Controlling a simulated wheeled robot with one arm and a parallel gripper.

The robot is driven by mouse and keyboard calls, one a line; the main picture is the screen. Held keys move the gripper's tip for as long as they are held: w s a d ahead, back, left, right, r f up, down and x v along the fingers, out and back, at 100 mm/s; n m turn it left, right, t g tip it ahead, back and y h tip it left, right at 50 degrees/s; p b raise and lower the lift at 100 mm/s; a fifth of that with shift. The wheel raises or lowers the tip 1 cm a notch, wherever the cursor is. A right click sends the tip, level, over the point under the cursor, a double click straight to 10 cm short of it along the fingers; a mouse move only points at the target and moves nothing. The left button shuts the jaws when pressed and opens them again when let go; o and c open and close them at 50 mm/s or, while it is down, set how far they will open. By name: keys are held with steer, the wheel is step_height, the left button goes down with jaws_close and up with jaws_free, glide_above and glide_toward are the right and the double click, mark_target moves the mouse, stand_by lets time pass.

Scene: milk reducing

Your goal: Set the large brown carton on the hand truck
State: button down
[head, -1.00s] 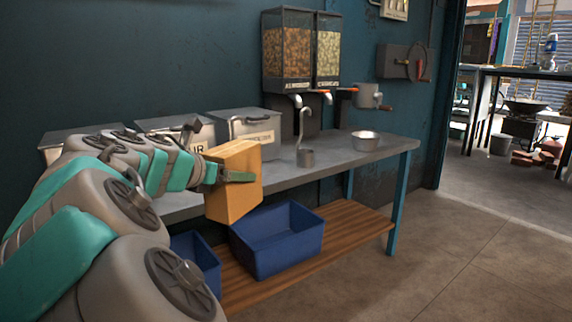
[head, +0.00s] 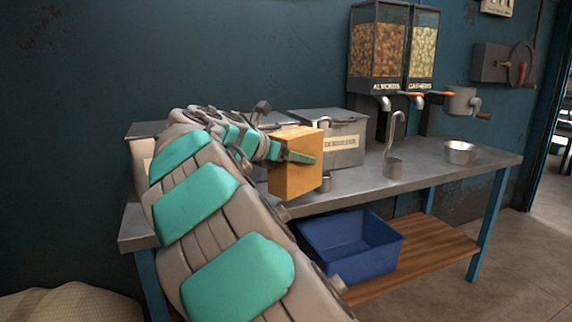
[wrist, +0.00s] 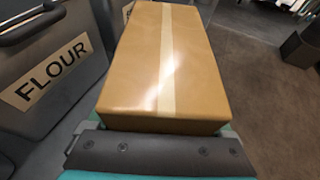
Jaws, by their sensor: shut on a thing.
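A brown carton (head: 290,165) is held in my gripper (head: 300,158) in front of the metal table in the head view. The far finger is hidden by the carton. No hand truck shows in either view.
The metal table (head: 430,172) carries labelled metal bins (head: 345,142), a ladle (head: 394,160), a bowl (head: 460,152) and nut dispensers (head: 390,50). A blue crate (head: 350,245) sits on the wooden lower shelf (head: 425,265). A pale sack (head: 70,303) lies at lower left. Floor at right is clear.

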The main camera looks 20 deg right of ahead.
steer(key=shift+w+a+f+b, duration=0.1)
steer(key=shift+w+f+b, duration=0.1)
steer(key=shift+w+f, duration=0.75)
steer(key=shift+w+a+f+b, duration=0.1)
steer(key=shift+w+f+b, duration=0.25)
steer(key=shift+w, duration=1.1)
steer(key=shift+w+a+f+b, duration=0.1)
steer(key=shift+w+f, duration=0.7)
steer(key=shift+w, duration=0.4)
steer(key=shift+r, duration=0.1)
jaws_free()
